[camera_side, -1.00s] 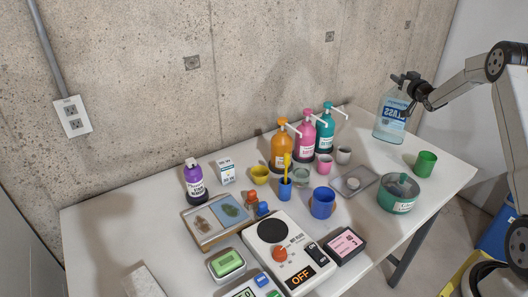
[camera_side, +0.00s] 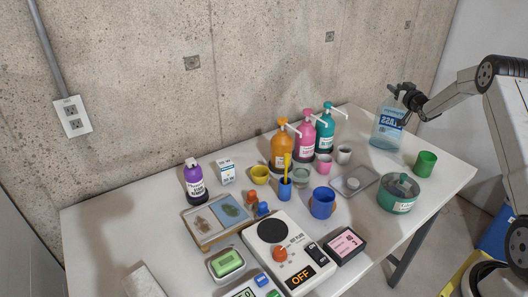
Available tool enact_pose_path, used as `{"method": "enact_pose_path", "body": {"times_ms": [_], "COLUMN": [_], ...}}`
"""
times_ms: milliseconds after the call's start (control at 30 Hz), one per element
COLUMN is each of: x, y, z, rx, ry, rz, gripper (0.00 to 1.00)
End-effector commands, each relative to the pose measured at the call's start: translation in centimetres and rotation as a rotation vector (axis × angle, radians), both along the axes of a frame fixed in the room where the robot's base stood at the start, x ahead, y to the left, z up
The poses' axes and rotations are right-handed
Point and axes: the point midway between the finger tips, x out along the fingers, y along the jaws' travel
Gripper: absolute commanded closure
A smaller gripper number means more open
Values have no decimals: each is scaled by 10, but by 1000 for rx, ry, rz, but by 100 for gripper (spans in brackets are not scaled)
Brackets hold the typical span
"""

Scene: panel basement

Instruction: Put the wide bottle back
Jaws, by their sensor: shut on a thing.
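The wide bottle (camera_side: 386,129) is a pale blue, see-through jug with a white and blue label. It is near the back right corner of the white table (camera_side: 440,170). It looks close to upright, with a slight lean. My gripper (camera_side: 408,97) is shut on its top, at the neck and handle, from the right. The bottle's base is at or just above the table top; I cannot tell whether it touches. The fingertips are small and partly hidden against the bottle's dark top.
A green cup (camera_side: 425,163) and a green tub (camera_side: 397,198) stand in front of the bottle. Teal (camera_side: 325,132), pink (camera_side: 306,138) and orange (camera_side: 281,150) pump bottles stand to its left. A concrete wall (camera_side: 270,60) runs behind the table.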

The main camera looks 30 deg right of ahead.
Motion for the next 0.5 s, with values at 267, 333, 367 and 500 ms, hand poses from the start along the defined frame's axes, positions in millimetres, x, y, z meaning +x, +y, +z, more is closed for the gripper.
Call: {"method": "enact_pose_path", "body": {"times_ms": [267,333,367,500], "x": [0,0,0,0], "y": [0,0,0,0], "z": [-3,-2,-2,-2], "rx": [0,0,0,0], "ry": [-1,0,0,0], "rz": [0,0,0,0], "gripper": [100,31,21,18]}}
